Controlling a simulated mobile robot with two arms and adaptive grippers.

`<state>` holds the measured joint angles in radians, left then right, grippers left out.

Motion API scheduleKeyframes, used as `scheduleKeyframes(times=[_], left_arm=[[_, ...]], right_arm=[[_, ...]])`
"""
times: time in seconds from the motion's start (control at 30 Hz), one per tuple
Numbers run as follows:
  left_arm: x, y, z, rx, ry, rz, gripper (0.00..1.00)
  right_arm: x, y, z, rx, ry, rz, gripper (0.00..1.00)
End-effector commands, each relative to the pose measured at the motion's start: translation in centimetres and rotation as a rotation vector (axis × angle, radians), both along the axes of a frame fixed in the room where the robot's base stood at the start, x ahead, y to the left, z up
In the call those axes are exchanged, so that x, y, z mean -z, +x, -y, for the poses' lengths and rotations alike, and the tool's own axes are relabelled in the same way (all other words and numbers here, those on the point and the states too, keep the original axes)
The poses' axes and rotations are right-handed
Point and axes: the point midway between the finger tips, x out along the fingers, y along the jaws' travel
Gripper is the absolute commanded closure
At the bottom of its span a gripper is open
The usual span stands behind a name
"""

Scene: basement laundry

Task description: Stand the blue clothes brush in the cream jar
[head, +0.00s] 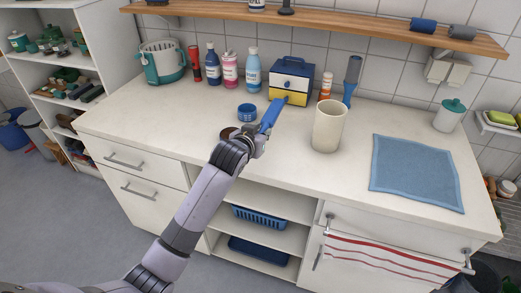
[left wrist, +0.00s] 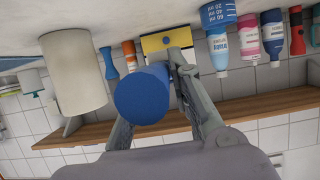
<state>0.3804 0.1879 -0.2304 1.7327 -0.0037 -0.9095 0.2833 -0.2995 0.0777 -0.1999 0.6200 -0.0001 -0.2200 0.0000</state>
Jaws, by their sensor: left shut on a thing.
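My left gripper (head: 258,142) is shut on the blue clothes brush (head: 270,116) and holds it tilted above the counter, left of the jar. In the left wrist view the brush (left wrist: 140,98) shows its round blue end between the fingers; the rest of it is mostly hidden. The cream jar (head: 328,128) stands upright on the counter, apart from the brush, with its mouth up. It also shows in the left wrist view (left wrist: 72,75). My right gripper is not in view.
A blue tool (head: 351,80) stands upright behind the jar. A blue and yellow drawer box (head: 291,80) and several bottles (head: 231,70) line the back. A blue tub (head: 247,112) and a brown disc (head: 230,132) lie near my gripper. A blue cloth (head: 416,173) is at right.

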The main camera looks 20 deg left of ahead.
Motion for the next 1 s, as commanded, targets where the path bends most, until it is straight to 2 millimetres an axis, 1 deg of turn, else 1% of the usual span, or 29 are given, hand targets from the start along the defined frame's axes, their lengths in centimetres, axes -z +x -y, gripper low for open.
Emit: scheduleKeyframes(times=[0.03, 0.1, 0.27, 0.5, 0.6, 0.83, 0.97, 1.0], left_arm=[[1.0, 0.0, 0.0, 0.001, -0.001, -0.002, 1.0], [2.0, 0.0, 0.1, 0.001, -0.001, 0.0, 1.0], [3.2, 0.0, 0.0, 0.0, 0.0, 0.0, 1.0], [6.6, 0.0, 0.1, 0.001, -0.001, -0.001, 1.0], [7.1, 0.0, 0.1, 0.001, -0.001, 0.002, 1.0], [7.1, 0.0, 0.1, 0.001, -0.001, 0.003, 1.0], [7.5, 0.0, 0.1, 0.001, -0.001, 0.002, 1.0], [7.5, 0.0, 0.1, 0.001, -0.001, 0.001, 0.79]], right_arm=[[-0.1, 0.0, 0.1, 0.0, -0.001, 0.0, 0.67], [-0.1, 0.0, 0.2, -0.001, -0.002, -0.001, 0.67], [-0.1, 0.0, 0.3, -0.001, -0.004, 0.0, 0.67], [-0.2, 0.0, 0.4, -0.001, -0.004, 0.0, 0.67], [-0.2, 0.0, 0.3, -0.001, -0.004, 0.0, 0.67], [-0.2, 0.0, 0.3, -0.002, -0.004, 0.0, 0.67], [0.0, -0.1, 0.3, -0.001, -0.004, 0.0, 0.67], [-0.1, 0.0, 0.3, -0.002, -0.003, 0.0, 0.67]])
